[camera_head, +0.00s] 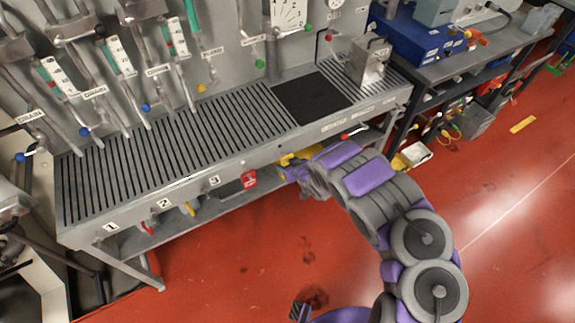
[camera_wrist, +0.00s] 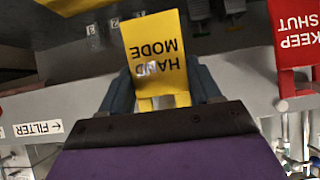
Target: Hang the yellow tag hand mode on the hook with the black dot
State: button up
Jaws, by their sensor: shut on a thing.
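The yellow tag (camera_wrist: 155,48) reads HAND MODE and appears upside down in the wrist view. My gripper (camera_wrist: 162,82) is shut on it, with a dark finger on each side. In the head view my gripper (camera_head: 290,172) is by the front edge of the grated bench, right of the red tag there. Yellow (camera_head: 300,156) shows at its end.
The grated bench (camera_head: 170,187) carries labels 1, 2 and 3 on its front, with small tags hanging below. A red KEEP SHUT tag (camera_wrist: 295,35) hangs close on the right in the wrist view. A FILTER label (camera_wrist: 38,128) is at left. Red floor (camera_head: 240,270) is open in front.

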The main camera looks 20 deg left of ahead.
jog(key=shift+a+f, duration=0.2)
jog(key=shift+a, duration=0.55)
jog(key=o, duration=0.7)
jog(key=shift+d, duration=0.1)
jog(key=o, duration=0.5)
jog(key=shift+d+r, duration=0.15)
jog(key=shift+d, duration=0.2)
jog(key=shift+a, duration=0.1)
jog(key=shift+s+a, duration=0.1)
jog(key=shift+a, duration=0.05)
jog(key=p+v, duration=0.4)
jog(key=v, duration=1.3)
jog(key=shift+d, duration=0.3)
